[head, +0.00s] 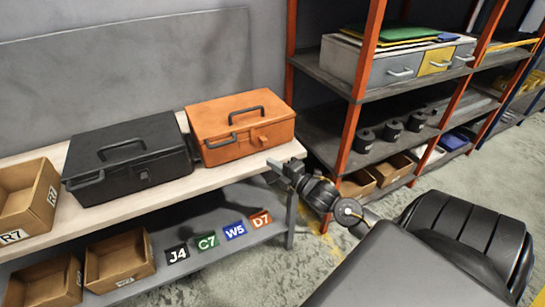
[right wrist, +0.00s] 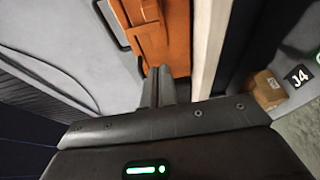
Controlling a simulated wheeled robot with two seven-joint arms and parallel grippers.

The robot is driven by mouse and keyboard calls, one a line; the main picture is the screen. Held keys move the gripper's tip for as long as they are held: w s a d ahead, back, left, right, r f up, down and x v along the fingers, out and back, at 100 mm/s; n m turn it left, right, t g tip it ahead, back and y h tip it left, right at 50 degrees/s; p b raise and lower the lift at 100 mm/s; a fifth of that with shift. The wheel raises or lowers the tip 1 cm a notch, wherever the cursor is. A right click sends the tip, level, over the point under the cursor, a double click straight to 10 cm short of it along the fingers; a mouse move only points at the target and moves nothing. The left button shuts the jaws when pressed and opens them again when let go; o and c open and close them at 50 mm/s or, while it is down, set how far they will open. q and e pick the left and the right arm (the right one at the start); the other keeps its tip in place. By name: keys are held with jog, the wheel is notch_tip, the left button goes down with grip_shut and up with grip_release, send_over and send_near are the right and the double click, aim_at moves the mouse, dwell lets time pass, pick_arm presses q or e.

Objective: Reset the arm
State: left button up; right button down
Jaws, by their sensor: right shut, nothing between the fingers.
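My right gripper (head: 283,172) is in the head view, at the right end of the workbench, in front of the orange toolbox (head: 240,128). Its fingers are together and empty. In the right wrist view the two fingertips (right wrist: 159,84) are side by side, with the orange toolbox (right wrist: 160,32) beyond them. I cannot tell whether the fingers touch the toolbox or bench. My left gripper is in neither view.
A black toolbox (head: 128,160) and a cardboard bin (head: 28,198) marked R7 stand on the bench (head: 215,178). The lower shelf (head: 205,222) holds cardboard bins and labels J4, C7, W5 and D7. An orange-post rack (head: 360,100) stands close right of the gripper.

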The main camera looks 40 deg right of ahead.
dwell(0.3)
jog(key=s+d+f+m+g+h, duration=0.1)
jog(key=s+d+f+m+g, duration=0.2)
jog(key=f, duration=0.7)
jog(key=s+d+f+m+g+h, duration=0.1)
jog(key=d+f+m+g+h, duration=0.15)
jog(key=f+m, duration=0.6)
jog(key=s+a+f+m+g, duration=0.1)
jog(key=s+f+g, duration=0.1)
jog(key=s+f, duration=0.6)
jog(key=s+f+m+g, duration=0.1)
jog(key=s+f+g, duration=0.15)
jog(key=f, duration=0.85)
jog(key=s+a+f+m+g, duration=0.1)
jog(key=s+a+f+g, duration=0.15)
jog(key=s+f, duration=0.45)
jog(key=s+a+f+m+g, duration=0.1)
jog(key=s+a+f, duration=0.35)
jog(key=s, duration=0.45)
jog(key=s+a+f+g+y, duration=0.2)
jog(key=s+a+f, duration=0.3)
jog(key=s+a, duration=0.6)
jog(key=s+g, duration=0.1)
jog(key=s, duration=0.2)
jog(key=shift+s+a+f+m+p, duration=0.3)
jog(key=shift+f+m+p, duration=0.05)
jog(key=shift+p, duration=0.05)
